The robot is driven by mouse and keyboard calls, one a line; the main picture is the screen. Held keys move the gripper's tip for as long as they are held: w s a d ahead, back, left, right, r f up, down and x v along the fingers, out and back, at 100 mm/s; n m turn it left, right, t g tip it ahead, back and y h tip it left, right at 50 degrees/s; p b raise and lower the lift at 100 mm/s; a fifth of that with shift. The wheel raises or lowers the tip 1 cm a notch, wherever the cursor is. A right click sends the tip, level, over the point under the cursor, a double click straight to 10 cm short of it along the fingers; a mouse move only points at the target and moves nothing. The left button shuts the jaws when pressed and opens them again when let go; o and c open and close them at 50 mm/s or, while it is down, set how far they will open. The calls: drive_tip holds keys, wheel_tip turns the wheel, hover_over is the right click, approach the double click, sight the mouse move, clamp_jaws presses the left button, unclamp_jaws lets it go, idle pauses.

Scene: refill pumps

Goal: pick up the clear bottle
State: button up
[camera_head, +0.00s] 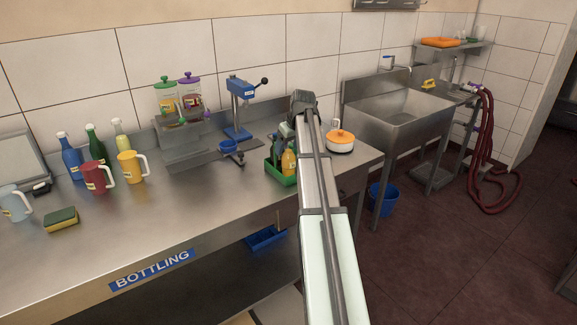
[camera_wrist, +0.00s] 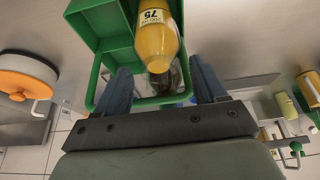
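A green divided crate (camera_head: 284,179) stands on the steel counter, and its green wall shows at the top of the wrist view (camera_wrist: 97,88). A yellow bottle (camera_head: 289,163) is in it, seen with a "75" label in the wrist view (camera_wrist: 158,42). A clear, dark-looking bottle (camera_wrist: 174,80) shows partly behind the yellow one; most of it is hidden. My gripper (camera_wrist: 162,82) reaches down at the crate, with its blue fingers apart on either side of the clear bottle. I see no firm contact. My arm hides part of the crate in the head view.
A white pot with an orange lid (camera_head: 341,137) stands right of the crate. A blue press (camera_head: 239,112) stands to the left. Mugs and bottles, including a red mug (camera_head: 93,177), stand at the far left. The front middle of the counter is clear.

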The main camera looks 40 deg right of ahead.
clamp_jaws()
idle(0.5)
